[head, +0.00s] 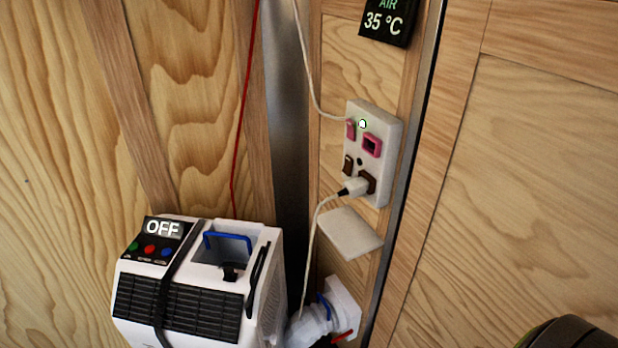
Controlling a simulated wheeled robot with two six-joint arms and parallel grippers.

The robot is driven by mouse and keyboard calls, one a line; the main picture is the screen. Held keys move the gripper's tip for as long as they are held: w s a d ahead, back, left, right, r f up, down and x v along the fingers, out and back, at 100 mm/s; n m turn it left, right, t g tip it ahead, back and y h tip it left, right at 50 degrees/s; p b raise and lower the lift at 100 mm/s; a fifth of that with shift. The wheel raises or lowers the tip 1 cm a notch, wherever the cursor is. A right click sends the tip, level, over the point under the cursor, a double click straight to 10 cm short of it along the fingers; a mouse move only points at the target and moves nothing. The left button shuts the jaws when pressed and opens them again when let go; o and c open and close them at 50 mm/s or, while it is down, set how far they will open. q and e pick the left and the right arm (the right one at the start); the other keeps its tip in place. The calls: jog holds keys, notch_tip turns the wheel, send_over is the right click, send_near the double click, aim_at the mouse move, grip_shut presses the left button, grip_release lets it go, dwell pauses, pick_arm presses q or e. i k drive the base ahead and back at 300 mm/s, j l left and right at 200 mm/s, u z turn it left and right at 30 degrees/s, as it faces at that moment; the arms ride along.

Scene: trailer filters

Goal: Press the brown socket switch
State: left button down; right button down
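A white socket panel (384,138) is fixed to the wooden wall right of centre in the head view. Its brown switch (348,165) is the small dark brown rocker at the lower left, beside the brown socket (368,180). Above are a pink switch (351,130) and an empty pink socket (372,145). A small light (362,124) glows near the pink switch. Neither gripper shows in this view.
A white machine (262,262) with a display reading OFF (163,229) stands below left. A small white shelf (350,233) juts out under the panel. A white fitting (345,301) with blue and red handles is below. A sign (386,22) reads 35 °C. A dark rounded object (568,334) shows at lower right.

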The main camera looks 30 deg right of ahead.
aim_at(346, 169)
jog(key=i+j+z, duration=0.2)
jog(key=j+z, duration=0.25)
jog(key=j, duration=0.7)
jog(key=j+z, duration=0.45)
jog(key=j, duration=0.7)
jog(key=i+j, duration=0.05)
